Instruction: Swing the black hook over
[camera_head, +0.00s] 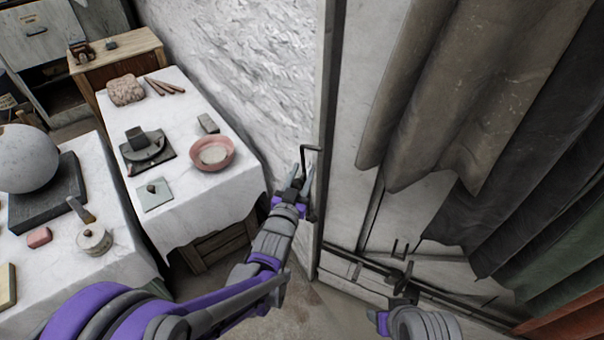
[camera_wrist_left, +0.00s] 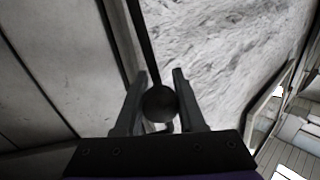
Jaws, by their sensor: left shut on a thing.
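The black hook (camera_head: 303,158) is a thin dark bar with a bent top, beside the narrow upright post between the rough white wall and the pale panel. My left gripper (camera_head: 299,184) is at its lower part and shut on it. In the left wrist view, a dark round end of the hook (camera_wrist_left: 159,103) sits between the two fingers of my left gripper (camera_wrist_left: 160,95), and a thin dark bar runs up from behind it. My right gripper (camera_head: 402,288) is low in front of the pale panel; its finger opening is unclear.
Grey-brown curtains (camera_head: 440,90) hang on the right. A dark bracket (camera_head: 400,249) is on the panel near my right gripper. A cloth-covered table (camera_head: 185,215) with a pink bowl (camera_head: 212,153) stands left of my left arm. A plaster sphere (camera_head: 25,160) is at far left.

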